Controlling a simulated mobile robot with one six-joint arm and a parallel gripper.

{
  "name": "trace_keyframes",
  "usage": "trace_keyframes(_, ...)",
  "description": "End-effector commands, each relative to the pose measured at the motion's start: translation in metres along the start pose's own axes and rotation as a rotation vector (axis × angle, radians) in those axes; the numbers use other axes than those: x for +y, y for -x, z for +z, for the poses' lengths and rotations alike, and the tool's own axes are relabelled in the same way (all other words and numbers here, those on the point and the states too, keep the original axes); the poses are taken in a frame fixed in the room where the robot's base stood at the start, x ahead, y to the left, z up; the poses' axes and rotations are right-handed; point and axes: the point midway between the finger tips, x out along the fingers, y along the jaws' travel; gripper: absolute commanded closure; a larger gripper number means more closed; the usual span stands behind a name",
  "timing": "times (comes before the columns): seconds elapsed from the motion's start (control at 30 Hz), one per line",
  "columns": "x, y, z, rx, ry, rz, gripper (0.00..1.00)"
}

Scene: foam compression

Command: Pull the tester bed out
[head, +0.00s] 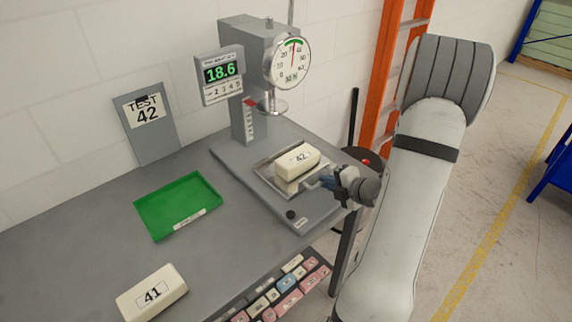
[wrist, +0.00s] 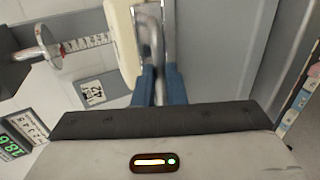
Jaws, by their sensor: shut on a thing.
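The tester (head: 258,65) stands at the back of the bench with its dial gauge (head: 288,55) and round press foot (head: 272,105). The metal tester bed (head: 269,180) lies on the tester's base, out in front of the press foot. A cream foam block marked 42 (head: 297,161) rests on the bed, clear of the foot. My gripper (head: 325,183) is at the bed's front edge, its blue fingers shut on the bed's handle. In the wrist view the fingers (wrist: 159,88) close around the metal handle (wrist: 150,40), beside the foam block (wrist: 121,40).
A display (head: 221,74) reads 18.6. A TEST 42 sign (head: 147,115) stands at the wall. An empty green tray (head: 160,209) and foam block 41 (head: 151,294) are on the bench at left. An orange ladder (head: 389,60) stands behind my arm.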

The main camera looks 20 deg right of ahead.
Motion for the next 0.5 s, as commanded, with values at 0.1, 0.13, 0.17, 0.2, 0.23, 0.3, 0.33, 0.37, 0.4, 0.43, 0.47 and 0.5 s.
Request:
trace_keyframes(0.1, -0.008, 0.010, -0.001, 0.001, -0.006, -0.009, 1.00)
trace_keyframes(0.13, -0.009, 0.013, -0.001, 0.002, -0.007, -0.009, 1.00)
trace_keyframes(0.17, -0.011, 0.015, -0.001, 0.001, -0.007, -0.009, 1.00)
trace_keyframes(0.2, -0.012, 0.018, -0.001, 0.001, -0.007, -0.008, 1.00)
trace_keyframes(0.23, -0.013, 0.021, -0.001, 0.001, -0.007, -0.007, 1.00)
trace_keyframes(0.3, -0.016, 0.026, -0.001, 0.002, -0.006, -0.008, 1.00)
trace_keyframes(0.33, -0.017, 0.029, -0.001, 0.001, -0.006, -0.008, 1.00)
trace_keyframes(0.37, -0.018, 0.031, -0.001, 0.001, -0.007, -0.009, 1.00)
trace_keyframes(0.4, -0.020, 0.035, -0.001, 0.001, -0.007, -0.009, 1.00)
trace_keyframes(0.43, -0.021, 0.037, -0.001, 0.001, -0.007, -0.009, 1.00)
trace_keyframes(0.47, -0.022, 0.040, -0.002, 0.001, -0.007, -0.009, 1.00)
trace_keyframes(0.5, -0.024, 0.043, -0.002, 0.002, -0.007, -0.009, 1.00)
